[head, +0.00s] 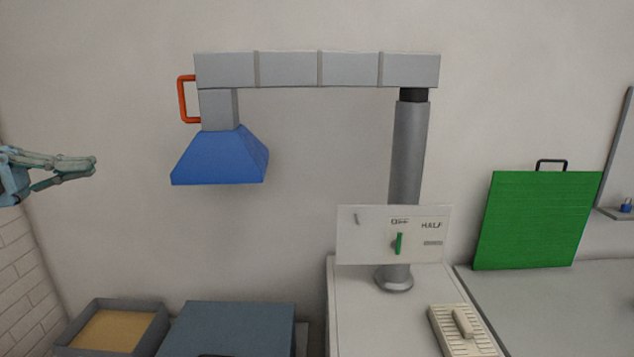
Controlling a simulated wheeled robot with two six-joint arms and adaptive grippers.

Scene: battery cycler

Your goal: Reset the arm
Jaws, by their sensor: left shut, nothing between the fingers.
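A grey horizontal arm (350,70) sits on top of an upright grey post (406,150). Its left end carries a blue hood (218,160) hanging down and an orange-red handle (182,100) on the outer side. A white panel (365,240) with a green upright lever (399,243) and the printed word HALF is at the post's lower part. My left gripper (94,163) is shut and empty at the left edge, left of the blue hood and lower than the handle, apart from both. My right gripper is not in view.
A grey tray (160,325) with a tan inside and a blue-grey box (235,318) are below the hood. A beige slotted block (440,325) lies on the white cabinet (345,300). A green board (535,222) with a dark handle stands on the right counter (600,285).

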